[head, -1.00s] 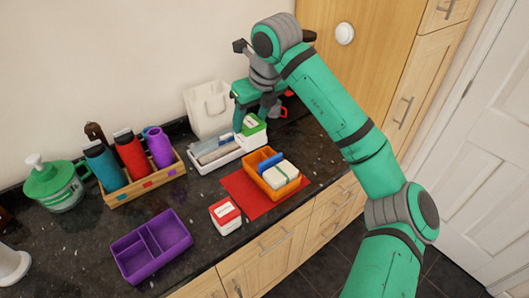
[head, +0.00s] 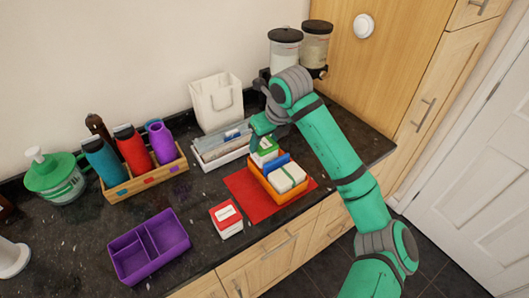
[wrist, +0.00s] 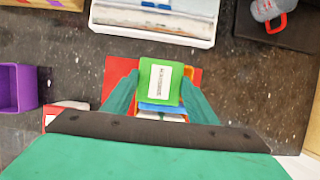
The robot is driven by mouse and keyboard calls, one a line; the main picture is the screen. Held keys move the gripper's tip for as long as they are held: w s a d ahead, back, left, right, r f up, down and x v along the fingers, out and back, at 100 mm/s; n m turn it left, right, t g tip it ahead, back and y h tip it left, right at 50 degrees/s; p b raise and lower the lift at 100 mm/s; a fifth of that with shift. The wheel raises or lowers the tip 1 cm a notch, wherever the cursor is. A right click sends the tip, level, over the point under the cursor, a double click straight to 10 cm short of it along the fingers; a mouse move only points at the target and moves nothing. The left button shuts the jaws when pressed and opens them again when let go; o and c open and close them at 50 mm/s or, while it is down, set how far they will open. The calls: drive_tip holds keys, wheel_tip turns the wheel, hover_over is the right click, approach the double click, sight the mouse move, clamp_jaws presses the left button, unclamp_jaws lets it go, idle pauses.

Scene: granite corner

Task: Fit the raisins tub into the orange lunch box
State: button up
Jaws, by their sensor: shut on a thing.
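My gripper (head: 262,132) is shut on a white tub with a green lid (head: 266,149). In the wrist view my gripper's fingers (wrist: 160,76) sit on both sides of this tub (wrist: 161,84). Its label is too small to read. The orange lunch box (head: 292,200) stands on a red mat (head: 249,199). The tub is at the box's back-left end, behind the blue divider (head: 277,162); I cannot tell whether it touches the floor. A pale banded block (head: 288,178) fills the front part of the box. In the wrist view the tub hides most of the box.
A red-lidded tub (head: 226,218) and a purple divided box (head: 149,247) stand to the left. Two lidded canisters (head: 285,47) stand at the back right. The counter right of the mat is clear.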

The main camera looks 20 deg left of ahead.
drive_tip(key=shift+a+f, duration=0.1)
drive_tip(key=shift+f, duration=2.45)
drive_tip(key=shift+f, duration=0.15)
drive_tip(key=o, duration=1.4)
drive_tip(key=shift+o, duration=0.2)
